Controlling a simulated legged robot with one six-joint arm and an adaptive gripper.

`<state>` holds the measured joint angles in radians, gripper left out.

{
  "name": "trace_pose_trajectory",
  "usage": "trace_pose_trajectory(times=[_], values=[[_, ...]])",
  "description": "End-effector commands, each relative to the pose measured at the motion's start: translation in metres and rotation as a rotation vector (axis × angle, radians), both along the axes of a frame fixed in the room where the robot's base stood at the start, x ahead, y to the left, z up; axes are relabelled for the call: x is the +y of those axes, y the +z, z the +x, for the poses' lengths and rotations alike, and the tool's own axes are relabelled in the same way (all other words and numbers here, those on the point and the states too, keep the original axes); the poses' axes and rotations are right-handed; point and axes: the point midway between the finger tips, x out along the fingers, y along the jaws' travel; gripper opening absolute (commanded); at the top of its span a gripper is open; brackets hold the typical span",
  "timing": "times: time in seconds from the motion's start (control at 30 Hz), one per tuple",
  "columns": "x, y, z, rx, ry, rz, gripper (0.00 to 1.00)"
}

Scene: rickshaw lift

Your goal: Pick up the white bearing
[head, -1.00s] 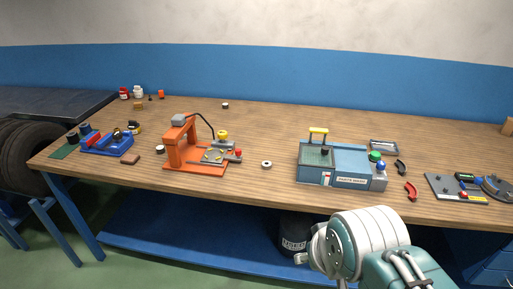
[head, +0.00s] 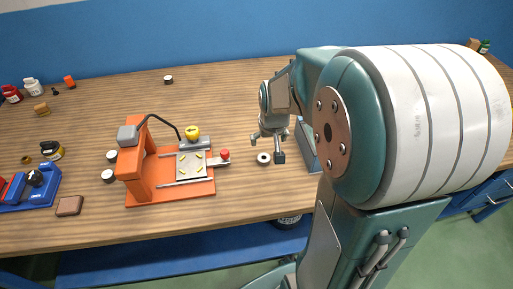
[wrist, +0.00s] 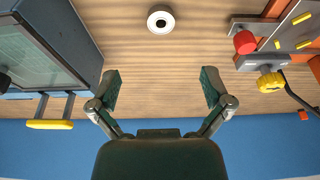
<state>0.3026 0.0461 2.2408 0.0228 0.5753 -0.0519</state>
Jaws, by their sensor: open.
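The white bearing (head: 263,158) is a small white ring with a dark centre, lying flat on the wooden bench between the orange press and the blue-grey machine. In the wrist view the bearing (wrist: 160,20) is near the top edge, centred between the fingers but beyond their tips. My gripper (head: 266,146) hangs over the bench close to the bearing. In the wrist view my gripper (wrist: 160,90) has its two fingers wide apart with nothing between them.
The orange press (head: 140,165) stands left of the bearing. The blue-grey machine (head: 306,145), partly hidden by my arm, stands right; its yellow handle (wrist: 50,124) shows in the wrist view. Bench around the bearing is clear.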

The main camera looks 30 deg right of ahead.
Motion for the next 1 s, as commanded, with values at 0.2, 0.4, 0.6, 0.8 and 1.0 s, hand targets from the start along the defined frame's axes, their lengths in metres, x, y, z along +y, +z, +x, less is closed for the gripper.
trace_pose_trajectory(times=[0.2,0.4,0.6,0.8,1.0], values=[[-0.007,-0.02,0.007,0.013,-0.014,0.002,0.99],[-0.007,-0.05,0.015,0.013,-0.012,0.001,0.99],[-0.008,-0.066,0.02,0.01,-0.012,0.0,0.99],[-0.006,-0.091,0.026,0.014,-0.012,0.001,0.99],[-0.007,-0.112,0.032,0.011,-0.012,0.0,0.99]])
